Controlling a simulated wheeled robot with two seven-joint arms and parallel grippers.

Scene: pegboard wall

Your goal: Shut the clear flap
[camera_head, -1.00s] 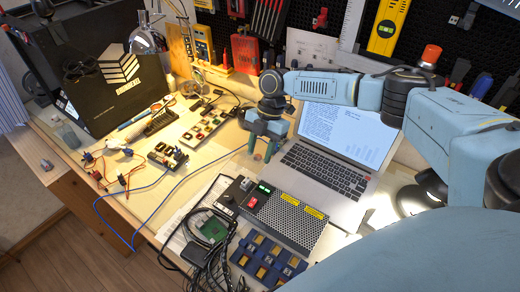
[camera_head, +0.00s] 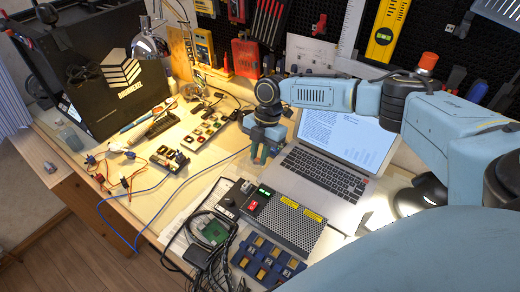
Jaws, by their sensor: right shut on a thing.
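My right gripper (camera_head: 262,156) hangs pointing down at the laptop's left edge, above the far end of a power supply box. Its jaws are close together on something too small to make out. The box has a perforated grey top (camera_head: 294,222), a green display (camera_head: 265,190) and a red switch (camera_head: 253,207) on its left part. I cannot pick out the clear flap for certain; a small pale piece (camera_head: 247,187) stands by the box's far left corner. My left gripper is not in view.
An open laptop (camera_head: 318,177) stands right of the gripper. A blue tray (camera_head: 250,243) and a green circuit board (camera_head: 214,231) with black cables lie in front. Small electronics (camera_head: 168,158) and a blue wire (camera_head: 128,241) lie left. A pegboard with tools stands behind.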

